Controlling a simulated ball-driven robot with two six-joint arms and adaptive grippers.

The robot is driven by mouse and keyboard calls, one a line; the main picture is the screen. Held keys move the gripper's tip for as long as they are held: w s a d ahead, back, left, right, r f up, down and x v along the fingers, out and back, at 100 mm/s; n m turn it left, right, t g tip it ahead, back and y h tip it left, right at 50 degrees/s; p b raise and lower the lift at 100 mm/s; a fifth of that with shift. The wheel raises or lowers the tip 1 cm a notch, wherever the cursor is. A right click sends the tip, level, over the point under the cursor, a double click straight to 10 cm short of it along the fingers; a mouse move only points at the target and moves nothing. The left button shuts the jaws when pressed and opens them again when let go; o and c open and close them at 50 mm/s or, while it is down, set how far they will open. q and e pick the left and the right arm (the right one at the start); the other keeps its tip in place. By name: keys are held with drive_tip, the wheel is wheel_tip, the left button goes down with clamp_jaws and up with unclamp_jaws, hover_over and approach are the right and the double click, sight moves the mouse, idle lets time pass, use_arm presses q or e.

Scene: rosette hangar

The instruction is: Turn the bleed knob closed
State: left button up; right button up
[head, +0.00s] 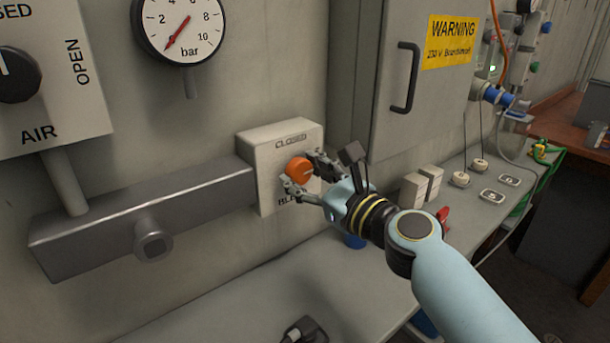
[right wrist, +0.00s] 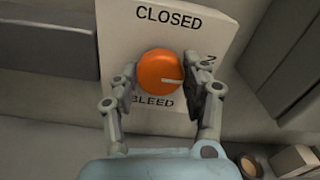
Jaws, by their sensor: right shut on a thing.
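The bleed knob (head: 299,170) is a round orange knob on a pale box on the wall. It also shows in the right wrist view (right wrist: 160,75), where its white pointer line points right, towards a partly hidden label. The box (head: 262,148) reads CLOSED above the knob and BLEED below it. My right gripper (head: 303,177) is shut on the knob, with one finger on each side of it. In the right wrist view the fingers (right wrist: 160,80) stand left and right of the knob. My left gripper is not in view.
A grey metal manifold (head: 150,210) runs left from the box. A pressure gauge (head: 180,25) and an AIR valve panel (head: 60,90) are above it. A grey cabinet (head: 390,120) with a handle (head: 405,78) stands to the right. A bench (head: 240,300) with several small items lies below.

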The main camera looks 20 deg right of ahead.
drive_tip(key=n+b, duration=0.1)
drive_tip(key=n, duration=0.3)
drive_tip(key=shift+f+b, duration=0.1)
drive_tip(key=shift+b, duration=0.25)
drive_tip(key=n+b, duration=0.2)
drive_tip(key=n, duration=0.2)
drive_tip(key=shift+n, duration=0.4)
drive_tip(key=n+b, duration=0.2)
drive_tip(key=n, duration=0.2)
drive_tip(key=shift+f+n, duration=0.1)
drive_tip(key=shift+n, duration=0.2)
drive_tip(key=shift+n+b, duration=0.95)
drive_tip(key=shift+n, duration=1.05)
drive_tip(key=o, duration=1.2)
drive_tip(key=shift+c, duration=0.2)
